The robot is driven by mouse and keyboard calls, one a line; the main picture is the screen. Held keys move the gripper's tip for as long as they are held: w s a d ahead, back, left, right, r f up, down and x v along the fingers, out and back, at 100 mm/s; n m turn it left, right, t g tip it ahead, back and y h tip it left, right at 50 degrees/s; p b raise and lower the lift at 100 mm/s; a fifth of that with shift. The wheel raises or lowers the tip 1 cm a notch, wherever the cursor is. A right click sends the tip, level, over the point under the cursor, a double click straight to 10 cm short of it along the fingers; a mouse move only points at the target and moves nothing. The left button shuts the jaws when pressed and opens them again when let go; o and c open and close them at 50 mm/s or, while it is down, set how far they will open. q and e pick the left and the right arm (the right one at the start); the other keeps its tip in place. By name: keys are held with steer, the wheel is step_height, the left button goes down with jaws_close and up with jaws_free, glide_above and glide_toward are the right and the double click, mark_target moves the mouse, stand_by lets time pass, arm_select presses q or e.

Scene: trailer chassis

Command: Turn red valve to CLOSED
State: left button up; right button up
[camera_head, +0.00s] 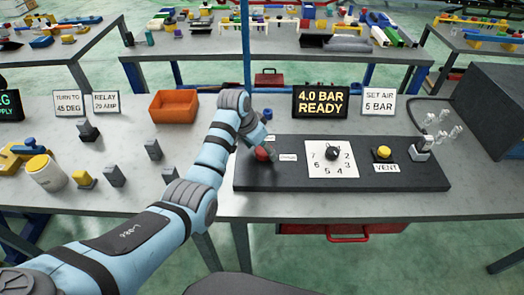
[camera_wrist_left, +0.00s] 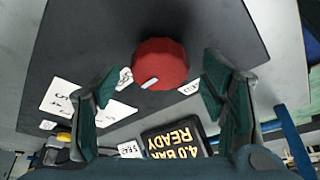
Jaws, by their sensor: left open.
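The red valve (camera_head: 262,155) is a round knob at the left end of the dark panel (camera_head: 270,184). In the left wrist view the red valve (camera_wrist_left: 162,60) shows face on, with a white pointer mark at its lower edge. Small white labels lie on either side of it; their words are too small to read. My left gripper (camera_head: 264,145) is over the valve and partly hides it in the head view. In the wrist view its two fingers (camera_wrist_left: 160,88) stand open, with the knob between and beyond them and gaps on both sides. My right gripper is not in view.
The panel also carries a numbered dial (camera_head: 333,154), a yellow VENT button (camera_head: 383,152) and a grey switch block (camera_head: 421,147). A sign (camera_head: 321,102) behind reads "4.0 BAR READY". An orange bin (camera_head: 174,105) and several grey blocks are on the left of the table.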

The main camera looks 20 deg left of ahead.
arm_select(q)
steer(key=shift+w+d+f, duration=0.1)
steer(key=shift+w+f, duration=0.05)
steer(key=shift+f, duration=0.35)
